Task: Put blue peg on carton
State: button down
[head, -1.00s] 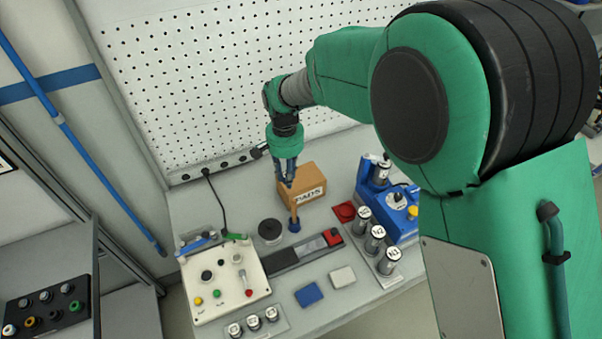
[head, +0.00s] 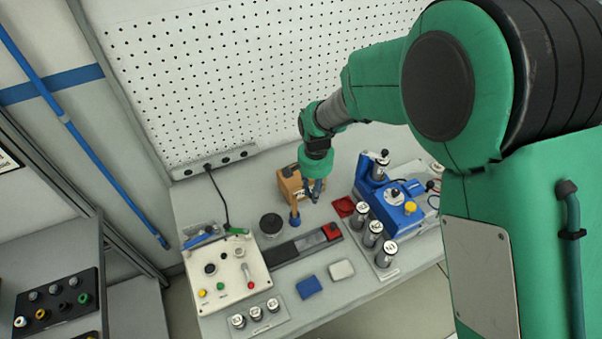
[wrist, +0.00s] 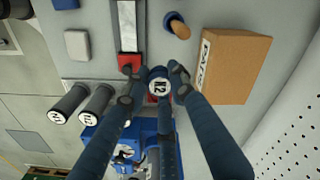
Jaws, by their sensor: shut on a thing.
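My gripper (wrist: 157,78) is shut on a small peg (wrist: 159,84) with a blue rim and a round white labelled top. The fingers hide most of its body. The brown carton (wrist: 238,66), marked PADS, stands beside it on the bench, to the right in the wrist view. In the head view my gripper (head: 316,190) is in front of the carton's right part, and the carton (head: 287,187) is partly hidden. The peg is not clear there. The carton's top looks bare in the wrist view.
A wooden handle with a blue base (head: 295,217) stands close to the carton. A red tray (head: 344,206), upright labelled cylinders (head: 376,227) and a blue fixture (head: 398,207) are to the right. A black puck (head: 271,225) is left. The pegboard (head: 200,80) stands behind.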

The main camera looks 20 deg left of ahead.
send_near(301, 181)
jog(key=w, duration=0.1)
jog(key=w+a+f, duration=0.1)
jog(key=w, duration=0.2)
jog(key=shift+a+f, duration=0.2)
jog(key=shift+f, duration=0.1)
dwell(0.4)
jog(key=shift+s, duration=0.1)
jog(key=shift+f, duration=1.75)
jog(key=shift+f, duration=0.1)
jog(key=c, duration=1.5)
grip_release()
jog(key=shift+o, duration=0.2)
